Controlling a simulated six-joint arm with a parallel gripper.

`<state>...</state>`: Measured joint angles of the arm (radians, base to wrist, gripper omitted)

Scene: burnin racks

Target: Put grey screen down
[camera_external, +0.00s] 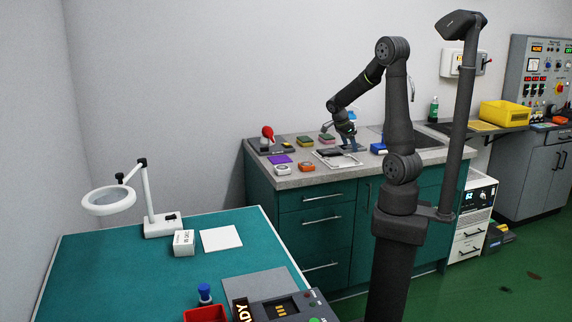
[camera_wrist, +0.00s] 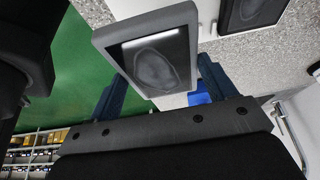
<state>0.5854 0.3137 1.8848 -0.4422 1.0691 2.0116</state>
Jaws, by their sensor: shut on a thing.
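In the wrist view the grey screen (camera_wrist: 152,57), a flat grey-framed panel with a dark face and a faint oval on it, sits between the two blue fingers of my gripper (camera_wrist: 160,85). My gripper is shut on it and holds it tilted above the counter. In the external view my gripper (camera_external: 347,134) hangs over the grey-topped counter (camera_external: 290,182); the held screen is too small there to tell clearly. A second dark-faced panel (camera_wrist: 252,12) lies on the counter at the top of the wrist view.
A white tray (camera_external: 338,165) lies under my gripper. Around it are a purple sheet (camera_external: 281,160), an orange item (camera_external: 307,167), small coloured blocks (camera_external: 305,141) and a blue item (camera_external: 378,148). The counter's front edge drops to the green floor (camera_wrist: 70,70).

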